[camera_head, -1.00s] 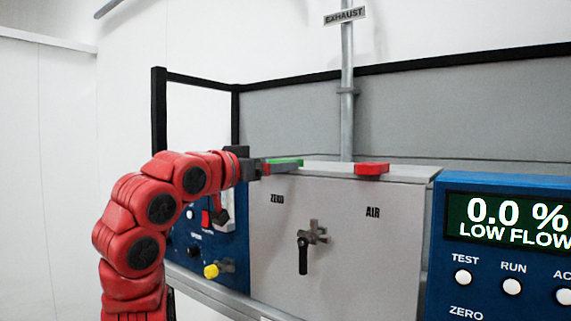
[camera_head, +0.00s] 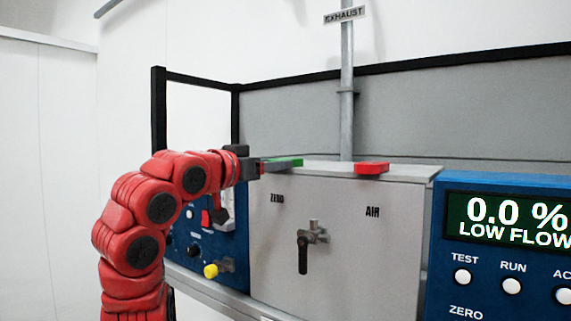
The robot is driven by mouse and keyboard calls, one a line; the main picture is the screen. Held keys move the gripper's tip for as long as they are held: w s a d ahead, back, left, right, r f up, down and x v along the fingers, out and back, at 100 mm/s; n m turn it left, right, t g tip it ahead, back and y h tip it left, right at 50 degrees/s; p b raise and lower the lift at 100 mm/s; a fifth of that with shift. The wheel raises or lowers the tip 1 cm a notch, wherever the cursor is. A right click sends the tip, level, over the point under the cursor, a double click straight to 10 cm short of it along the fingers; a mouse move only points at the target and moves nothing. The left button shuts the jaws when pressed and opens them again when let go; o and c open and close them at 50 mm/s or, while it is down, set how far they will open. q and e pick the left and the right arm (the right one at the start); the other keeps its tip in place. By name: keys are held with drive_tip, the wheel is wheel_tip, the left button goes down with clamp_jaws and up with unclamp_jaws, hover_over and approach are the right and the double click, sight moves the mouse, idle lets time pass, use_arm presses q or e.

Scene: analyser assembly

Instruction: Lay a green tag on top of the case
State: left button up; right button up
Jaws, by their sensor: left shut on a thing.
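The case (camera_head: 345,215) is a light grey box with a valve handle and the labels ZERO and AIR on its front. My left gripper (camera_head: 281,164) is at the case's left top edge, shut on a flat green tag (camera_head: 289,162). The tag is at the level of the case top; I cannot tell whether it touches it. A red tag (camera_head: 371,168) lies on top of the case, right of the green one. My right gripper is not in view.
A blue panel (camera_head: 198,238) with a yellow knob (camera_head: 211,271) stands left of the case. A blue analyser (camera_head: 508,250) reading 0.0 % LOW FLOW stands at the right. A grey exhaust pipe (camera_head: 347,115) rises behind the case.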

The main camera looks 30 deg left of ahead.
use_arm(q)
drive_tip(key=shift+r, duration=0.1)
drive_tip(key=s+a+b, duration=0.1)
drive_tip(key=s+b, duration=0.2)
drive_tip(key=s, duration=0.9)
drive_tip(key=shift+r, duration=0.45)
idle(0.8)
